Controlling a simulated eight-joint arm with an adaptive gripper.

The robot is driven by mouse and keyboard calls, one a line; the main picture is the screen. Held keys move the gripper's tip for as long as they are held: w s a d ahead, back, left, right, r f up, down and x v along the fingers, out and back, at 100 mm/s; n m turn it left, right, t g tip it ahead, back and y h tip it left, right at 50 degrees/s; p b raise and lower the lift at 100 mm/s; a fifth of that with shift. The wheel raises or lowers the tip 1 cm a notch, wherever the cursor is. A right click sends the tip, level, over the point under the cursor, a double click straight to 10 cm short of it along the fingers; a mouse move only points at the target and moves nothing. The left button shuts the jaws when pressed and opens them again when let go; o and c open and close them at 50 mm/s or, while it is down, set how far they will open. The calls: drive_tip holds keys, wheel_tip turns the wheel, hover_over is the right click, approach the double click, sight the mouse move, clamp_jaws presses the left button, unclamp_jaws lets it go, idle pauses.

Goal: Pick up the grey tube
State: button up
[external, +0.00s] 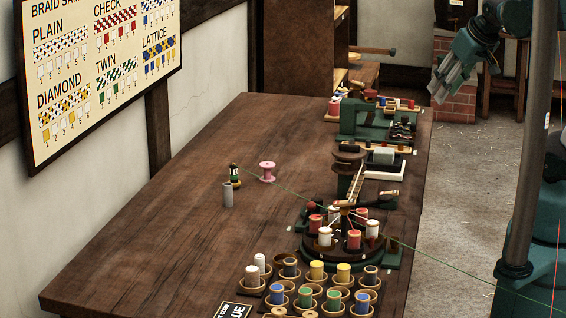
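The grey tube (228,195) stands upright on the brown wooden table (150,240), left of the middle of the picture. It is a plain small cylinder. A dark green and yellow bottle-like object (235,174) stands right behind it; I cannot tell if they touch. My gripper (438,92) hangs in the air at the upper right, beyond the table's right edge and well away from the tube. Its fingers are small and seen at an angle, so their opening is unclear. I see nothing held in it.
A pink spool (267,171) stands right of the tube. A green braiding machine (352,236) with red and white bobbins is further right. Several thread spools in wooden cups (316,270) stand in front. A thin green thread crosses the table. The table's left side is clear.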

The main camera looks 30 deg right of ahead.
drive_tip(key=w+a+r+n+g, duration=0.1)
drive_tip(key=w+a+r+n, duration=0.2)
drive_tip(key=w, duration=0.5)
drive_tip(key=n+g, duration=0.6)
drive_tip(key=n, duration=0.9)
hover_over(227, 184)
drive_tip(key=f, duration=2.8)
drive_tip(key=shift+s+d+f, duration=0.1)
drive_tip(key=shift+d+f, duration=0.15)
drive_tip(key=shift+d, duration=0.1)
drive_tip(key=shift+a+f, duration=0.3)
drive_tip(key=shift+f, duration=0.15)
drive_tip(key=shift+f, duration=1.25)
